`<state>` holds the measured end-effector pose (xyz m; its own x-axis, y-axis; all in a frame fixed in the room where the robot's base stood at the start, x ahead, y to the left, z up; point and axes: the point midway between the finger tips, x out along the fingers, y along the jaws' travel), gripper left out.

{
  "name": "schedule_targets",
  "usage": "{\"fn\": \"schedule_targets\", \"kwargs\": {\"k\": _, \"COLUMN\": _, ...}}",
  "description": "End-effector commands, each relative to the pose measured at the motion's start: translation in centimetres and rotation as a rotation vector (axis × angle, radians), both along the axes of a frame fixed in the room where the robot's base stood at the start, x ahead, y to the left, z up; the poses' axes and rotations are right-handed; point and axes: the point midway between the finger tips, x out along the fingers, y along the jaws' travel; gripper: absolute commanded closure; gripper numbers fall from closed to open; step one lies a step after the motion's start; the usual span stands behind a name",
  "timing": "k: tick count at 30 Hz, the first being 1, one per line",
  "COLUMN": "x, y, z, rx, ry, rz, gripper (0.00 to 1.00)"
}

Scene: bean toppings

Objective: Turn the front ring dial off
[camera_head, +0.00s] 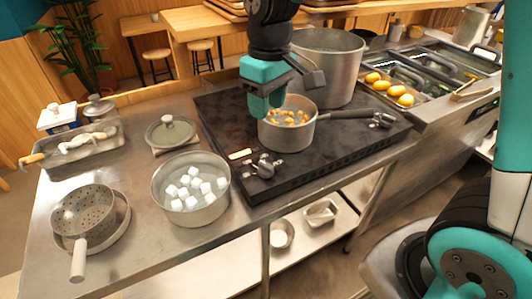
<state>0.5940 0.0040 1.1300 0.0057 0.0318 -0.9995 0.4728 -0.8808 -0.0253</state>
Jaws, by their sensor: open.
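The black stove (225,125) stands on the steel counter. A silver dial (264,169) sits on its near left edge, and small metal parts beside it are too small to tell apart. I cannot tell which way the dial is turned. A small pale orange-lit strip (240,154) lies just left of the dial. My teal gripper (265,106) is open and points down, above the stove and beside the saucepan's left rim. It is well above and behind the dial, not touching it. The saucepan (287,135) holds orange-yellow pieces and hides part of the stove top.
A large pot (328,65) stands at the stove's back. The saucepan's handle (350,116) reaches right. A bowl of white cubes (190,212) stands close left of the dial. A strainer (85,217) and a lid (171,132) are further left. The space in front of the dial is clear.

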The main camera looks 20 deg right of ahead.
Motion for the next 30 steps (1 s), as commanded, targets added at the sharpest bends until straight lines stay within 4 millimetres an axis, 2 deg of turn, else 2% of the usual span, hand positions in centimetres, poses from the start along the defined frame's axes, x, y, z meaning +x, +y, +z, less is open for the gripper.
{"fn": "schedule_targets", "kwargs": {"k": 3, "x": 1.6, "y": -0.4, "z": -0.3, "rx": -0.029, "ry": 0.008, "rz": -0.013, "gripper": 0.57}}
{"fn": "schedule_targets", "kwargs": {"k": 8, "x": 1.7, "y": -0.5, "z": -1.9, "rx": -0.035, "ry": 0.011, "rz": -0.015, "gripper": 0.57}}
{"fn": "schedule_targets", "kwargs": {"k": 24, "x": 1.6, "y": -0.5, "z": -13.6, "rx": -0.033, "ry": 0.012, "rz": -0.014, "gripper": 0.57}}
{"fn": "schedule_targets", "kwargs": {"k": 30, "x": 1.6, "y": -0.5, "z": -16.6, "rx": -0.032, "ry": 0.01, "rz": -0.014, "gripper": 0.57}}
